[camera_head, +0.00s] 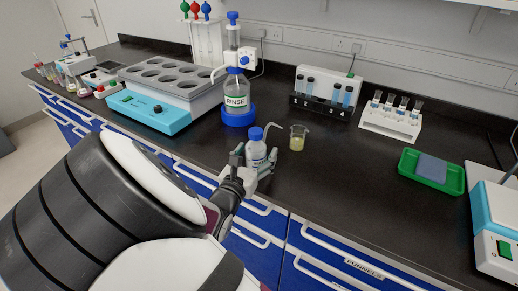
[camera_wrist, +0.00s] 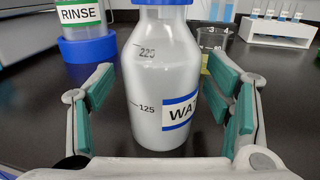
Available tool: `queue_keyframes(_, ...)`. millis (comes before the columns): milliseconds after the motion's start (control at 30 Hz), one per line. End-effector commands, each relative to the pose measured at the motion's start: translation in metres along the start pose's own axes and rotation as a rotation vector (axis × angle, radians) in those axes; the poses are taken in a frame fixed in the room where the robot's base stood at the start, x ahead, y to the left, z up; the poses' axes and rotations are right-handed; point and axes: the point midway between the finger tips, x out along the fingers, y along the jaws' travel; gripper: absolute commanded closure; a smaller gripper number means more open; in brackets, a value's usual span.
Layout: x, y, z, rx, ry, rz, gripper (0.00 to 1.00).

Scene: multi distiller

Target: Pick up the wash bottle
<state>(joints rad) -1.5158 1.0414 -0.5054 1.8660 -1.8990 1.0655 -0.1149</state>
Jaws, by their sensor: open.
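The wash bottle (camera_head: 256,150) is a small translucent white bottle with a blue cap and a bent spout, upright on the black bench. In the wrist view the wash bottle (camera_wrist: 158,80) fills the middle, with volume marks and a partly visible label starting "WA". My gripper (camera_head: 258,168) is at the bottle, and in the wrist view my gripper (camera_wrist: 165,105) has its two teal-padded fingers apart, one on each side of the bottle. A gap shows between the left pad and the bottle; the right pad is closer to it.
A beaker (camera_head: 298,138) with yellowish liquid stands just right of the bottle. Behind it is the RINSE bottle (camera_head: 237,95) in a blue holder. A heating block (camera_head: 165,92) is at the left, a green tray (camera_head: 431,173) at the right. The bench between beaker and tray is clear.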

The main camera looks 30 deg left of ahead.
Motion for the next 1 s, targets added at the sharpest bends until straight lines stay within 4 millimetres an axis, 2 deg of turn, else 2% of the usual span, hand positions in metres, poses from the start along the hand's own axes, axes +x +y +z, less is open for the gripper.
queue_keyframes(200, 0.000, 0.000, 0.000, 0.000, 0.000, 0.002, 0.28)
queue_keyframes(367, 0.000, 0.000, 0.001, 0.000, 0.000, 0.001, 0.64)
queue_keyframes(400, 0.000, 0.000, 0.001, 0.000, 0.000, 0.001, 0.68)
queue_keyframes(767, 0.000, 0.000, 0.003, 0.001, -0.002, 0.001, 0.68)
queue_keyframes(1000, -0.001, 0.000, 0.026, 0.003, -0.002, 0.000, 0.68)
